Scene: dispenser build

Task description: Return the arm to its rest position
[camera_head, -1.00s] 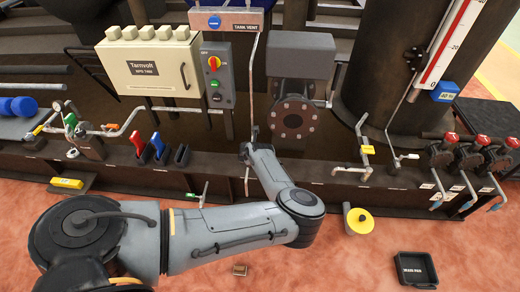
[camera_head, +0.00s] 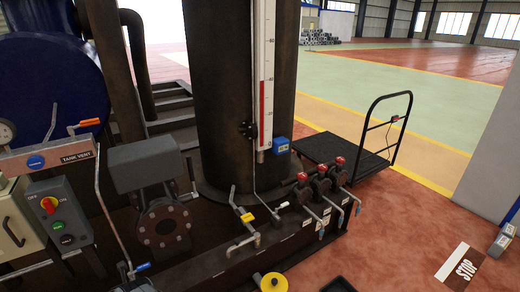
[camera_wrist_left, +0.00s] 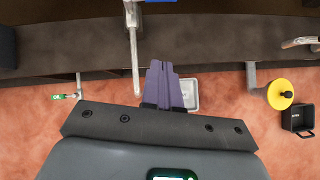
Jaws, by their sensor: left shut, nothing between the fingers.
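My left gripper (camera_wrist_left: 163,88) shows in the left wrist view with its two purple-grey fingers together and nothing between them. A pale pipe (camera_wrist_left: 134,55) runs down just left of the fingertips; the fingers look apart from it, though the gap in depth is hard to judge. A grey-white square tray (camera_wrist_left: 187,95) lies partly behind the fingers. In the head view the left arm is not clearly visible. My right gripper is in neither view.
The head view shows the dark machine base (camera_head: 200,268), red-handled valves (camera_head: 320,185), a yellow disc (camera_head: 272,283), and a black cart (camera_head: 345,155). The left wrist view shows a black pan (camera_wrist_left: 298,120).

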